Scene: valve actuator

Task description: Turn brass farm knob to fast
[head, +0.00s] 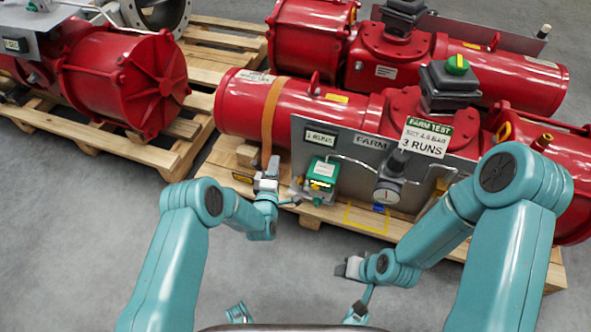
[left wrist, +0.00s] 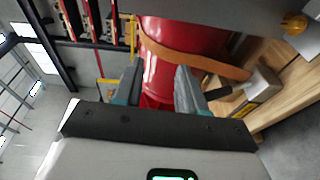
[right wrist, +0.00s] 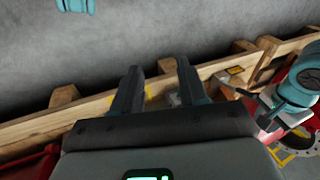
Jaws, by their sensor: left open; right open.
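A small brass-coloured knob (left wrist: 295,24) shows at the upper right edge of the left wrist view; its setting cannot be read. My left gripper (head: 270,165) is open and empty, in front of the panel's left end, beside the orange strap. Its open fingers (left wrist: 160,85) show in the left wrist view before the red cylinder. My right gripper (head: 343,268) is open and empty over the floor, in front of the pallet. Its open fingers (right wrist: 155,85) show in the right wrist view.
A green box (head: 322,176) and a round gauge (head: 387,195) are mounted at the panel. A sign reading FARM TEST, 3 RUNS (head: 427,137) stands above. The red actuator (head: 245,105) lies on a wooden pallet (head: 225,155). Grey floor (head: 300,285) in front is clear.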

